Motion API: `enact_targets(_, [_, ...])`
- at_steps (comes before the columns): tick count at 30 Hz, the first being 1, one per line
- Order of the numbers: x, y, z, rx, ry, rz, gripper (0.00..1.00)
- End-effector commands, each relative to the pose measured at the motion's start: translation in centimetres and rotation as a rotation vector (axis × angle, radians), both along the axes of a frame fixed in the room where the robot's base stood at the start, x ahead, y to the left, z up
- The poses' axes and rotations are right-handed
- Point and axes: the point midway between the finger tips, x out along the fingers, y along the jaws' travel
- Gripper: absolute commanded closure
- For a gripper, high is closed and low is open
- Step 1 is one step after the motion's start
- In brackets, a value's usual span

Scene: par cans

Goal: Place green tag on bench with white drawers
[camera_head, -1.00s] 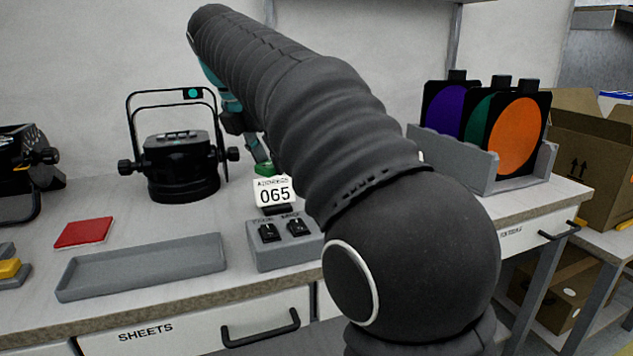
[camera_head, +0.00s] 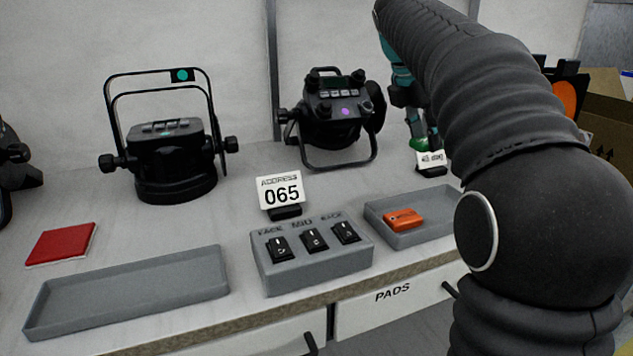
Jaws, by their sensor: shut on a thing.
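My gripper (camera_head: 420,128) is at the back right of the bench, partly hidden behind my arm. It points down and is shut on the green tag (camera_head: 417,144), of which only a small green part shows at the fingertips. The tag is just behind a small white card (camera_head: 431,160); I cannot tell whether it touches the bench top. The bench (camera_head: 110,232) has a pale top and white drawers (camera_head: 393,304), one labelled PADS.
Two black par cans (camera_head: 175,160) (camera_head: 335,115) stand at the back. In front are an address card 065 (camera_head: 282,190), a grey switch box (camera_head: 312,256), an empty grey tray (camera_head: 130,290), a red pad (camera_head: 61,243) and a tray (camera_head: 440,228) holding an orange item (camera_head: 403,220).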

Motion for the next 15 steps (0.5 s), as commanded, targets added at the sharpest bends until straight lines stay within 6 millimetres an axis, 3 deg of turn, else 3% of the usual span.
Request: enact_targets(15, [3.3, 8.9, -5.8, 0.0, 0.003, 0.003, 0.83])
